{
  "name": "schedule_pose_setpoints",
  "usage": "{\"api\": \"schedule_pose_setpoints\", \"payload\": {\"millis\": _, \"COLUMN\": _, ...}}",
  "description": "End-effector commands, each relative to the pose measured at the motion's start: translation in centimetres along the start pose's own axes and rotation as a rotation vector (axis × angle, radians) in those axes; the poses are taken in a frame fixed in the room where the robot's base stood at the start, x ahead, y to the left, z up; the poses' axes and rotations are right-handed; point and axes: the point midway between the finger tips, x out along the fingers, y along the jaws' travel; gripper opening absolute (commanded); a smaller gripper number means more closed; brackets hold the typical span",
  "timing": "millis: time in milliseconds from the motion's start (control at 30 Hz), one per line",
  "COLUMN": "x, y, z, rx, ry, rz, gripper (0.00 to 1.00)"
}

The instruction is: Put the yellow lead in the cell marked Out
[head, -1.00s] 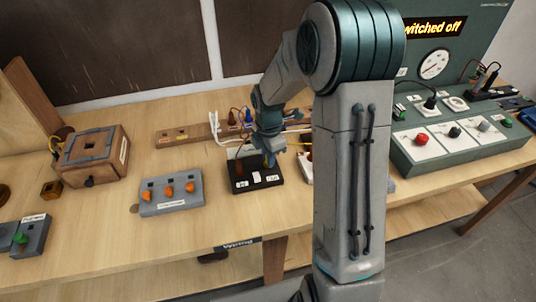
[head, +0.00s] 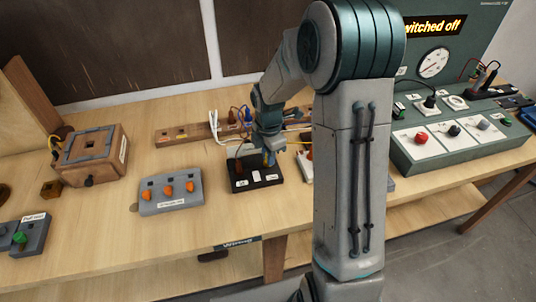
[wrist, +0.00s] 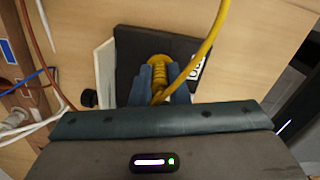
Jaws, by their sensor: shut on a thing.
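My gripper (wrist: 155,88) is shut on the yellow lead's plug (wrist: 158,72), a ribbed yellow end between the blue fingers in the wrist view. The yellow cable (wrist: 212,35) runs from it toward the top of that view. In the head view my gripper (head: 269,158) is at the right part of a black block (head: 256,187) with white labels. The block also shows behind the plug in the wrist view (wrist: 130,50), with one label (wrist: 197,68) beside the fingers, partly covered. I cannot tell whether the plug is seated in a cell or above it.
A grey block with orange knobs (head: 172,205) stands left of the black block. A wooden box (head: 92,158) is farther left. A rack with coloured leads (head: 240,117) lies behind. A green panel (head: 455,148) with a "switched off" sign stands right.

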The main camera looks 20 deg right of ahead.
Motion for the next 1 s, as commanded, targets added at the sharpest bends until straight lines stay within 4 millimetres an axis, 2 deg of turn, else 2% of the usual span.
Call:
{"api": "schedule_pose_setpoints", "payload": {"millis": 933, "x": 1.1, "y": 0.0, "z": 0.0, "rx": 0.000, "ry": 0.000, "rz": 0.000, "gripper": 0.00}}
{"api": "schedule_pose_setpoints", "payload": {"millis": 967, "x": 1.1, "y": 0.0, "z": 0.0, "rx": 0.000, "ry": 0.000, "rz": 0.000, "gripper": 0.21}}
{"api": "schedule_pose_setpoints", "payload": {"millis": 1000, "x": 1.1, "y": 0.0, "z": 0.0, "rx": 0.000, "ry": 0.000, "rz": 0.000, "gripper": 0.32}}
